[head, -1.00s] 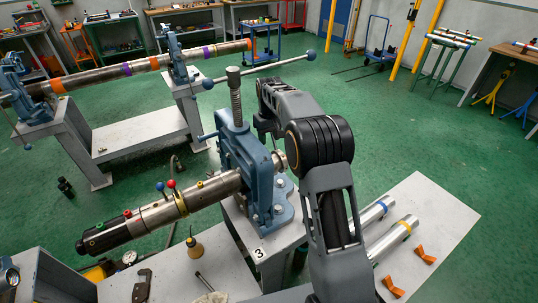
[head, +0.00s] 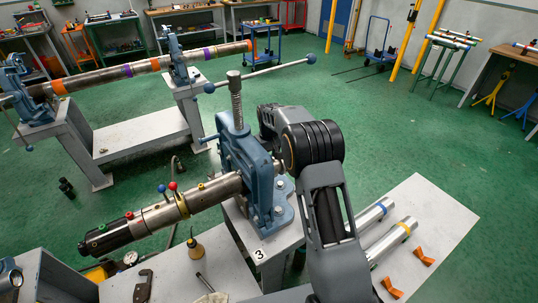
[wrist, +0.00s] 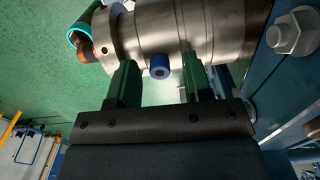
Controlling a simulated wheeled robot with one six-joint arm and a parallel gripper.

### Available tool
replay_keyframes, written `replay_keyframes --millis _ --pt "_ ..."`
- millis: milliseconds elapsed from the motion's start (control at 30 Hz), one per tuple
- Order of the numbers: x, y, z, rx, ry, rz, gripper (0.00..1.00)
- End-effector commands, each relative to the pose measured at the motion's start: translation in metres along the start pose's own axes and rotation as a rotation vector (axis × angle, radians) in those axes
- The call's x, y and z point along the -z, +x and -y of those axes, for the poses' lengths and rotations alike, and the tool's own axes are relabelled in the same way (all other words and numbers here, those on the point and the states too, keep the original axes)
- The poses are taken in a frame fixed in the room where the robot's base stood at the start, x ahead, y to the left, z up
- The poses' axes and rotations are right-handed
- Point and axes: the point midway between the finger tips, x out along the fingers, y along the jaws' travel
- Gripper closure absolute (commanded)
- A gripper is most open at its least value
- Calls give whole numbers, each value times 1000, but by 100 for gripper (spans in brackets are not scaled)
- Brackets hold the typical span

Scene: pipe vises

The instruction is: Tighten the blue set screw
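A blue set screw (wrist: 160,66) sticks out of the side of a steel pipe fitting (wrist: 165,27) in the wrist view. My gripper (wrist: 160,80) is open, with one green finger on each side of the blue screw. The fingertips reach close to the fitting; I cannot tell whether they touch it. Gaps show between the screw and both fingers. In the head view my gripper is hidden behind my arm and the vise.
A blue pipe vise (head: 252,170) holds the pipe (head: 160,212), which bears blue, red and other small knobs on its near side. A large hex bolt (wrist: 291,34) and the blue vise body stand close at the right in the wrist view. Metal tubes (head: 392,240) lie on the bench at right.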

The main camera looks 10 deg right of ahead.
Motion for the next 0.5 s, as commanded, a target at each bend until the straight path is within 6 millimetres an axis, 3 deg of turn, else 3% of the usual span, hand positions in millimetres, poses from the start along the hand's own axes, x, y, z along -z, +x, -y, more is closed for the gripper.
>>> replay_keyframes --millis 433,500 --pt "0 -1 0 0 0 0 98" --pt "0 -1 0 0 0 0 100"
